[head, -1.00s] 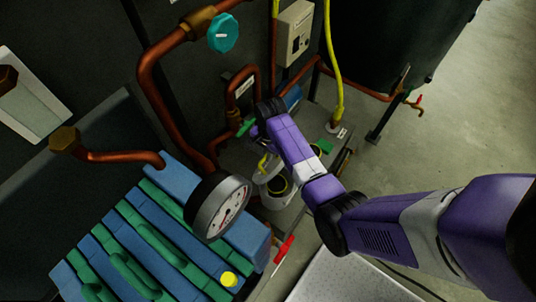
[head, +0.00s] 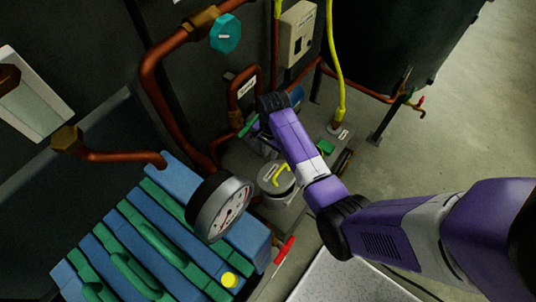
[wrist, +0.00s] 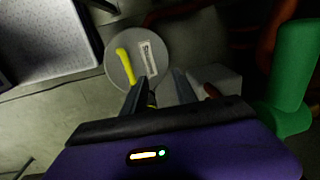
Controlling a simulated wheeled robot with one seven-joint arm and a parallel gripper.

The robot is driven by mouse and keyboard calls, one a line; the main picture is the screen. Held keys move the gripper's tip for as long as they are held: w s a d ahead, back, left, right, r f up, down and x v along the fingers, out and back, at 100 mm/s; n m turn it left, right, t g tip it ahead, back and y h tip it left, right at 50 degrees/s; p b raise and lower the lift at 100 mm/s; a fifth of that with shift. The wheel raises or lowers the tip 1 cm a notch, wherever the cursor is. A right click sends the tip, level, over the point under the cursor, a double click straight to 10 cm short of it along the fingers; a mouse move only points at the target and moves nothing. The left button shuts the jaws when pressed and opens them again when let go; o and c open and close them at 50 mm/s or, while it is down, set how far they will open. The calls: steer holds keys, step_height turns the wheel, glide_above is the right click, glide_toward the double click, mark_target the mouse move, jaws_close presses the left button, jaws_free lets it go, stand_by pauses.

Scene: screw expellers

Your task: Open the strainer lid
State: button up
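The strainer lid is a round grey disc with a yellow handle and a label. In the head view the lid (head: 270,186) lies flat on its pot, beside my forearm. In the wrist view the lid (wrist: 118,72) is just beyond my fingertips, left of centre, with its yellow handle (wrist: 127,66) toward the left. My gripper (wrist: 160,88) is open, its two dark fingers apart. No lid or handle is between them. A small dark piece with yellow shows beside the left finger; I cannot tell what it is. My fingertips are hidden in the head view.
A pressure gauge (head: 220,207) and a blue-green ribbed block (head: 150,245) stand left of the strainer. Copper pipes (head: 160,85) run behind it. A green cylinder (wrist: 292,75) is close on the right in the wrist view. Open floor (head: 450,120) lies to the right.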

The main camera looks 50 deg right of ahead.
steer(key=r, duration=0.4)
steer(key=shift+s, duration=0.2)
stand_by(0.3)
